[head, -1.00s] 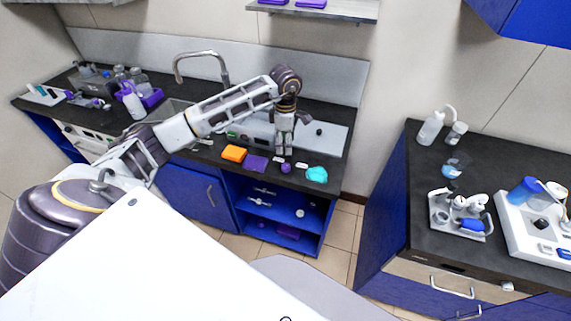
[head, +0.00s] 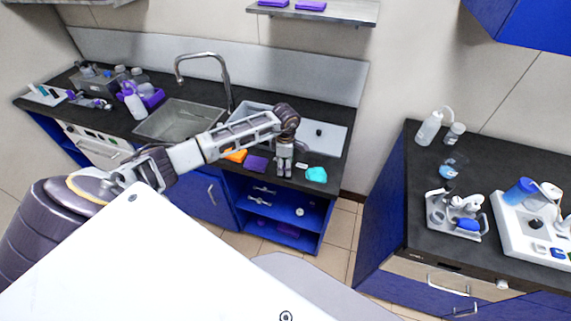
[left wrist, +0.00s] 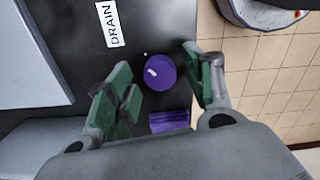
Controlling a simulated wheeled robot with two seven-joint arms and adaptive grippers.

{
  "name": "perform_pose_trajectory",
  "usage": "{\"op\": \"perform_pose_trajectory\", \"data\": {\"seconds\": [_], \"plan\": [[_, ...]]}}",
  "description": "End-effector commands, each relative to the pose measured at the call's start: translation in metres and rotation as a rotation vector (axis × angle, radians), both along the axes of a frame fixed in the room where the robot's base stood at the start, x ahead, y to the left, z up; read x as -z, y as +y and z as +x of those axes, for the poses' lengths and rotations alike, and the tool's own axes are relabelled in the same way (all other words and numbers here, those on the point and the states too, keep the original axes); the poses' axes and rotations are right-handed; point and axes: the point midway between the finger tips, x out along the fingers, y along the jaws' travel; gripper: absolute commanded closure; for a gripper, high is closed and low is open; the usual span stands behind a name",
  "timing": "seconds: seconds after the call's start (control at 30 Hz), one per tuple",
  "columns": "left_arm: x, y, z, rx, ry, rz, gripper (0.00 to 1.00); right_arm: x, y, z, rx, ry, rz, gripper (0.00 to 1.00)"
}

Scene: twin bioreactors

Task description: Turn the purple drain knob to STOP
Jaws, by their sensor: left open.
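The purple drain knob (left wrist: 160,72) sits on the dark counter in the left wrist view. A short white mark lies on its left part. A white label reading DRAIN (left wrist: 110,24) is up and left of it, and a small white dot (left wrist: 145,54) is beside its upper left edge. My left gripper (left wrist: 163,92) is open, its green-padded fingers to either side of the knob; I cannot tell whether they touch it. In the head view the left gripper (head: 284,172) points down at the counter's front edge and hides the knob. No STOP lettering is readable.
A purple flat piece (head: 256,164), an orange block (head: 235,156) and a turquoise item (head: 316,174) lie near the gripper. The sink (head: 175,120) and tap (head: 222,70) stand behind my arm. Open floor separates this counter from the right bench (head: 420,220).

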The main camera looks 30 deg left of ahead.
Motion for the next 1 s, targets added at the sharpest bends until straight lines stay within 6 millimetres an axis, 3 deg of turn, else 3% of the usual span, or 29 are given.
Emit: {"op": "perform_pose_trajectory", "data": {"seconds": [0.37,0.73,1.0], "plan": [[0.0034,0.0,-0.0001,0.001,0.0,0.001,0.47,-0.0004,-0.001,0.0001,0.0,0.0,-0.001,0.6],[0.0032,0.0001,-0.0002,0.001,0.0,0.001,0.93,-0.0004,-0.0048,0.0002,-0.002,0.0,-0.005,0.6],[0.0032,0.0004,-0.0001,-0.014,0.0,0.001,0.93,0.0005,-0.005,0.0002,-0.002,0.0,-0.005,0.6]]}}
